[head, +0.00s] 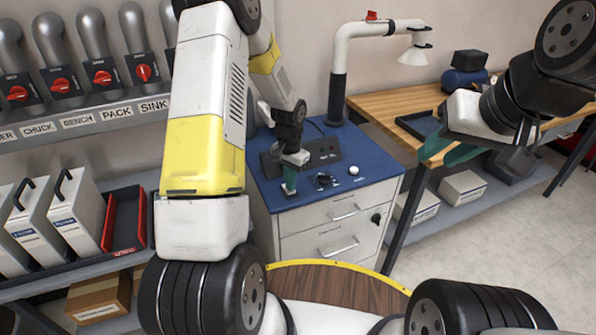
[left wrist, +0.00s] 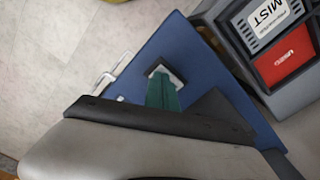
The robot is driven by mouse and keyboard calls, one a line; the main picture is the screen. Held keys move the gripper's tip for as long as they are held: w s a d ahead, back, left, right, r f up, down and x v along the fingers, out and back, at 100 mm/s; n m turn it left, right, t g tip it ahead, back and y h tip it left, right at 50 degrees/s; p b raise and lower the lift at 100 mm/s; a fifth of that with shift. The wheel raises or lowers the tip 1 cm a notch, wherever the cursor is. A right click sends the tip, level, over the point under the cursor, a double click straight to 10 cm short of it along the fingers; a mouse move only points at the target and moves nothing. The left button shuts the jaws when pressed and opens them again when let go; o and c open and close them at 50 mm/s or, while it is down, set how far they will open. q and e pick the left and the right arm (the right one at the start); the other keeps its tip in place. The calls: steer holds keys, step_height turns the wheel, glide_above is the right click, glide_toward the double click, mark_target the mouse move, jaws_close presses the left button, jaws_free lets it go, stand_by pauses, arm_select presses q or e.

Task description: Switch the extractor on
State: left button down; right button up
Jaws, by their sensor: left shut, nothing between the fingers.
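My left gripper (head: 289,183) is shut and empty, pointing down at the left front of a blue-topped cabinet (head: 310,196). In the left wrist view its green fingertips (left wrist: 163,92) are at a small black-framed grey switch-like part (left wrist: 168,74) on the blue top; I cannot tell whether they touch it. The fingers cover part of it. A white extraction arm (head: 342,55) with a red handle (head: 371,15) and a pale hood (head: 414,55) rises behind the cabinet. My right gripper (head: 446,150) is raised at the right near a wooden bench, its teal fingers apart.
A dark panel (head: 318,152), a small black part (head: 323,180) and a white knob (head: 354,170) are on the cabinet top. Ducts with red knobs (head: 102,78) line the left wall. A grey unit labelled MIST (left wrist: 264,20) stands close by in the left wrist view.

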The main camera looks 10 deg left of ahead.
arm_select(q)
steer(key=shift+f, duration=0.3)
steer(key=shift+r, duration=3.55)
steer(key=s+r+n+t, duration=0.1)
steer(key=s+r, duration=0.3)
steer(key=r, duration=0.5)
steer(key=s+r+n+t, duration=0.15)
steer(key=s+r, duration=0.25)
steer(key=r, duration=0.4)
steer(key=s+d+r+n+t+h, duration=0.1)
steer(key=s+r, duration=0.3)
steer(key=s, duration=0.4)
steer(key=s+d+r+n+t+h, duration=0.1)
steer(key=s+r, duration=0.3)
steer(key=s, duration=0.4)
steer(key=shift+s+r+t, duration=0.15)
steer(key=shift+r+t, duration=0.15)
steer(key=shift+t, duration=0.55)
